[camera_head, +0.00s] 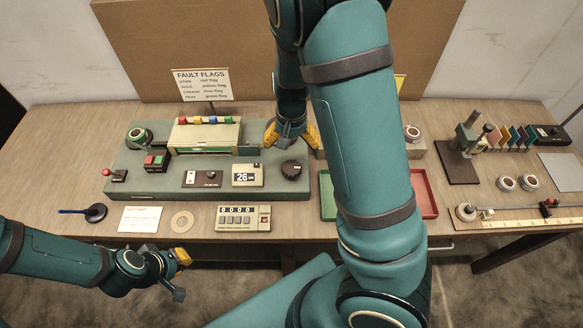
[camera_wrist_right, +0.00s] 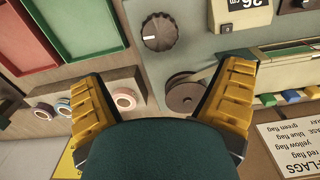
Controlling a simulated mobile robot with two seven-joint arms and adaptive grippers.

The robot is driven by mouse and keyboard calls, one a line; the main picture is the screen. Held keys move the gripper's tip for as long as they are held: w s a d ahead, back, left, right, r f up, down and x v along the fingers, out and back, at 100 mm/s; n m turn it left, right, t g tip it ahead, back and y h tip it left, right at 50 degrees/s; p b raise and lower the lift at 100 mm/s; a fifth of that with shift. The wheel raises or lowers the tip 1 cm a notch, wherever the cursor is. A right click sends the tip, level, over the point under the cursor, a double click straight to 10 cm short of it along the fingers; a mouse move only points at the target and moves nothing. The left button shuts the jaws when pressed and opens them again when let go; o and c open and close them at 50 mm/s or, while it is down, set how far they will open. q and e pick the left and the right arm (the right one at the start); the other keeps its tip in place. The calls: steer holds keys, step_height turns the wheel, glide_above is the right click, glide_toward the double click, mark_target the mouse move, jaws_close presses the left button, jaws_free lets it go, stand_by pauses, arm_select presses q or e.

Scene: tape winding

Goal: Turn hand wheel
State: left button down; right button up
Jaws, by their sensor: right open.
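A dark round wheel (camera_wrist_right: 185,94) beside the machine shows in the right wrist view. It looks like the hand wheel, but I cannot be sure. A thin light arm runs past its upper right side. In the head view my right gripper and arm hide that spot. My right gripper (camera_head: 291,136) is open and empty over the machine's right end. In the right wrist view its yellow fingers (camera_wrist_right: 165,80) stand apart, with the wheel seen between them, nearer the right finger. My left gripper (camera_head: 181,274) is open and empty in front of the table's front edge.
The green machine base (camera_head: 130,180) carries a black dial knob (camera_head: 291,169), a display box (camera_head: 248,175) and switches. A counter (camera_head: 243,218) stands in front. Red and green trays (camera_head: 424,190) and a block with tape rolls (camera_wrist_right: 122,98) lie right of the machine.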

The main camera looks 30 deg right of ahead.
mark_target(292, 167)
step_height(292, 167, down, 11)
steer(key=b, duration=0.2)
steer(key=shift+f+b, duration=0.1)
steer(key=shift+b, duration=0.2)
steer(key=c, duration=1.2)
steer(key=shift+m+p, duration=0.45)
steer(key=shift+m, duration=0.65)
